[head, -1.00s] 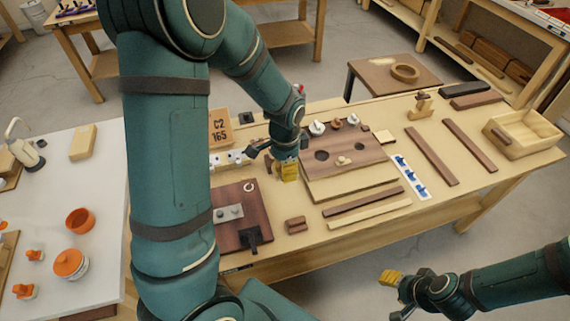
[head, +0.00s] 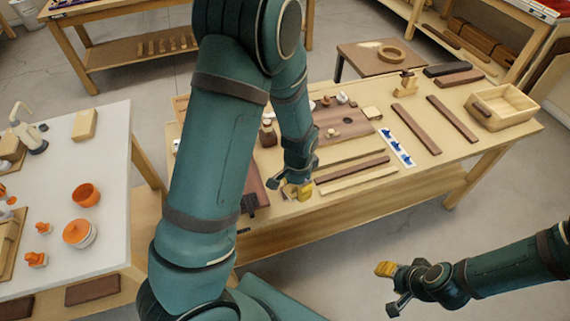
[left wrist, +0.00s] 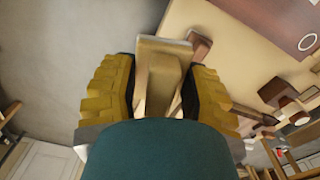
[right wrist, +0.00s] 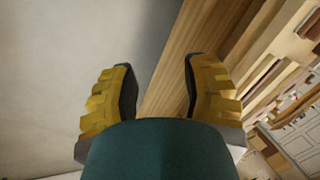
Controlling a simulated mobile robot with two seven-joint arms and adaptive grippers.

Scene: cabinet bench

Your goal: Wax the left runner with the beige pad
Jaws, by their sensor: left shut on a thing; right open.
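Two parallel dark brown strips lie on the right half of the bench, the left runner (head: 416,128) and another (head: 452,119) beside it. My left gripper (head: 297,190) is low over the bench's front edge, near the left ends of a dark strip (head: 352,170) and a pale strip. In the left wrist view it is shut on a beige block (left wrist: 160,75), apparently the beige pad; a small brown piece (left wrist: 200,45) shows right behind it. My right gripper (head: 388,280) is open and empty in front of the bench; its parted fingers show in the right wrist view (right wrist: 157,95).
A wooden drawer box (head: 500,108) stands at the bench's right end. A brown board (head: 345,125) with small parts and a white strip with blue clips (head: 397,148) lie mid-bench. A white table (head: 110,160) with orange pots is at left. My left arm hides the bench's left part.

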